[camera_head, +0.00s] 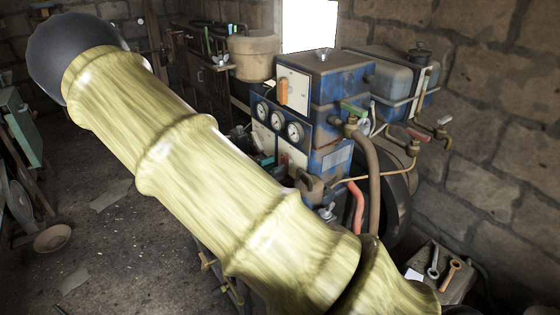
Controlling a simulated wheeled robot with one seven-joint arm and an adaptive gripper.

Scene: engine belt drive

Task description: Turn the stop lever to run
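The blue engine unit (335,88) stands right of centre. An orange handle (283,92) sits upright on a white plate (295,82) on its upper front; it looks like the stop lever, but no lettering is readable. A green-handled valve lever (354,109) and a red-handled one (417,134) are on pipes to its right. My arm crosses the view from upper left to lower right and hides the engine's lower left. My gripper is not in view, and nothing is seen touching the orange handle.
Three round gauges (278,121) sit below the white plate. A thick brown hose (370,170) and a red hose (357,208) run down the right side. A grey tank (385,77) stands behind. Spanners (433,263) lie at lower right. The floor at left is mostly open, with a bowl (52,238).

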